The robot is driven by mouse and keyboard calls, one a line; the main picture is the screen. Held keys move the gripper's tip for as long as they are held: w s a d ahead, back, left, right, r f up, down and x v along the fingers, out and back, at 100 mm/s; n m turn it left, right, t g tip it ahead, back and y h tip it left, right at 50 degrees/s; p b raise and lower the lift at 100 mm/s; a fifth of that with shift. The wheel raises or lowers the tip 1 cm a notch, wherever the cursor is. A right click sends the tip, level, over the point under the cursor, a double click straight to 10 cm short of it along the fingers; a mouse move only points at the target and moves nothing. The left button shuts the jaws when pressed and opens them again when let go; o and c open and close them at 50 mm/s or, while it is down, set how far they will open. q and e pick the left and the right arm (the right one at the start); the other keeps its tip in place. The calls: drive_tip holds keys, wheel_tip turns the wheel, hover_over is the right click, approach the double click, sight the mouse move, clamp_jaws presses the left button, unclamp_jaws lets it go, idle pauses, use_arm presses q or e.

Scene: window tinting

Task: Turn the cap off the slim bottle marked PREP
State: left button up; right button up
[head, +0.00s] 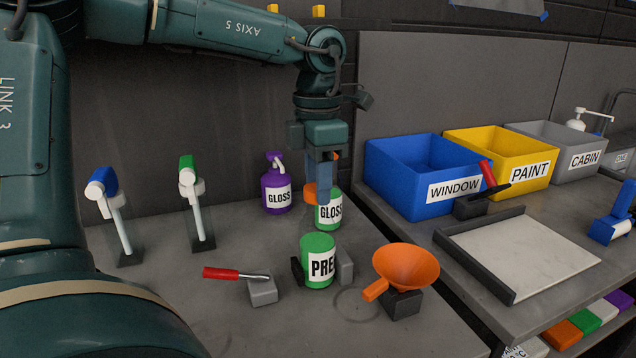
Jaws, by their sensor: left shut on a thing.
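My right gripper is not in view.
A green GLOSS bottle (330,212) stands close behind my gripper, with a purple GLOSS bottle (276,190) to its left. An orange funnel (407,264) and red-handled tool (222,273) flank the PREP bottle. Blue (405,187), yellow and grey bins stand right.

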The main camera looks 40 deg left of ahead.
use_arm(q)
drive_tip(key=o, duration=1.1)
drive_tip(key=shift+r+m+p, duration=0.15)
drive_tip(key=shift+m+p, duration=0.5)
drive_tip(key=shift+m, duration=0.25)
drive_tip(key=m+p, duration=0.1)
drive_tip(key=m, duration=0.2)
drive_tip(key=shift+m, duration=0.3)
drive_tip(key=m+p, duration=0.2)
drive_tip(key=m, duration=0.6)
drive_tip(key=shift+f+p, duration=0.2)
drive_tip(key=shift+p, duration=0.15)
drive_tip(key=shift+c, duration=0.5)
